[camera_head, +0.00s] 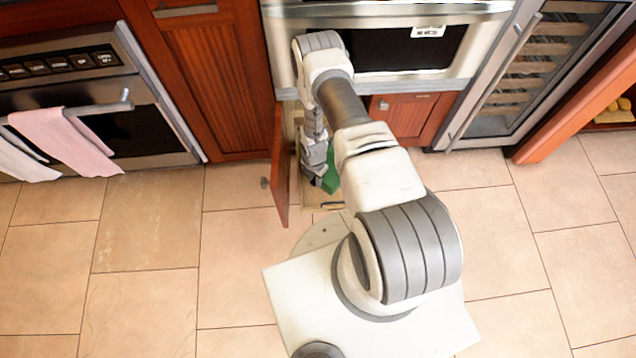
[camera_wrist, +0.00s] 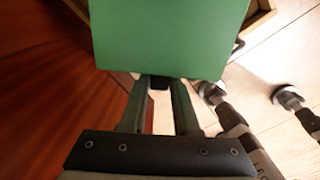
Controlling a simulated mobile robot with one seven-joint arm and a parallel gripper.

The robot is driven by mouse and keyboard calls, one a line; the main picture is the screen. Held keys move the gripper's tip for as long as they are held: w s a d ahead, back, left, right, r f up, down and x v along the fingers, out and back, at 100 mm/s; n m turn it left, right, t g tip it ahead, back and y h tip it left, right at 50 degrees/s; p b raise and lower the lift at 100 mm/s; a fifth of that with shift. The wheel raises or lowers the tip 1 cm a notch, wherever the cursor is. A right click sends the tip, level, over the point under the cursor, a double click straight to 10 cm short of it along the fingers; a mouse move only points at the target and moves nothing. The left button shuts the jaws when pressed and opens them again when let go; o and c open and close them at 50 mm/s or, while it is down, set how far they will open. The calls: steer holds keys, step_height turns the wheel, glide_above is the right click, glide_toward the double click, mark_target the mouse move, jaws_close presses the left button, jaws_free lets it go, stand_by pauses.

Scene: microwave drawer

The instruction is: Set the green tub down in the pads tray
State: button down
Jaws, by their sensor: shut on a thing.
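The green tub (camera_head: 332,178) shows in part beside my gripper (camera_head: 318,181) in the head view. In the wrist view the tub (camera_wrist: 168,38) fills the top middle, right at the fingertips of my gripper (camera_wrist: 158,84), which is shut on it. A light wooden pull-out tray (camera_head: 322,204) lies below the tub in the open lower cabinet. Its rim (camera_wrist: 262,18) shows past the tub in the wrist view. My arm and the tub hide most of the tray's inside. I cannot tell whether the tub touches the tray floor, and no pads show.
An open red-brown cabinet door (camera_head: 281,165) stands just left of the tray. The microwave (camera_head: 395,50) is above it, and a closed red cabinet front (camera_head: 415,115) is to the right. An oven with towels (camera_head: 68,140) stands at the left. The tiled floor (camera_head: 150,240) is clear there.

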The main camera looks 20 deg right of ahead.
steer(key=shift+f+b, duration=0.8)
steer(key=shift+f, duration=1.8)
steer(key=c, duration=0.7)
jaws_free()
steer(key=shift+o, duration=0.2)
